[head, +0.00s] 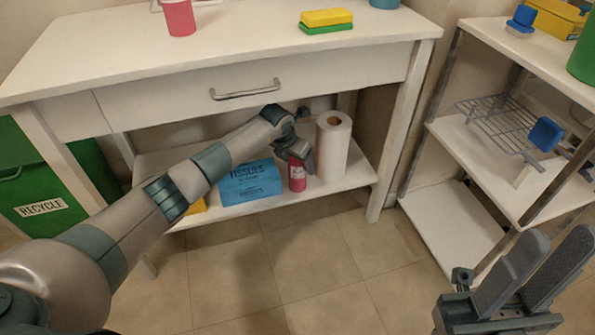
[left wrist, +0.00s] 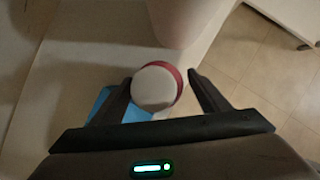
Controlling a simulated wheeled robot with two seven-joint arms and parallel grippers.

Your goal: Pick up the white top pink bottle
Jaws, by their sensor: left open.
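The pink bottle (head: 297,180) stands upright on the lower shelf of the white table, between the blue tissue box and the paper roll. In the left wrist view its round white top (left wrist: 153,88) faces the camera, with a pink rim at its right. My left gripper (head: 299,151) is over the bottle and hides its top in the head view. In the left wrist view my left gripper (left wrist: 162,95) is open, with one finger on each side of the white top. My right gripper (head: 535,272) is open and empty at the lower right, away from the table.
A blue tissue box (head: 250,184) stands left of the bottle and a white paper roll (head: 333,147) close on its right. The table's drawer (head: 260,88) is above. A metal rack shelf (head: 455,228) stands at right, a green recycle bin (head: 45,190) at left.

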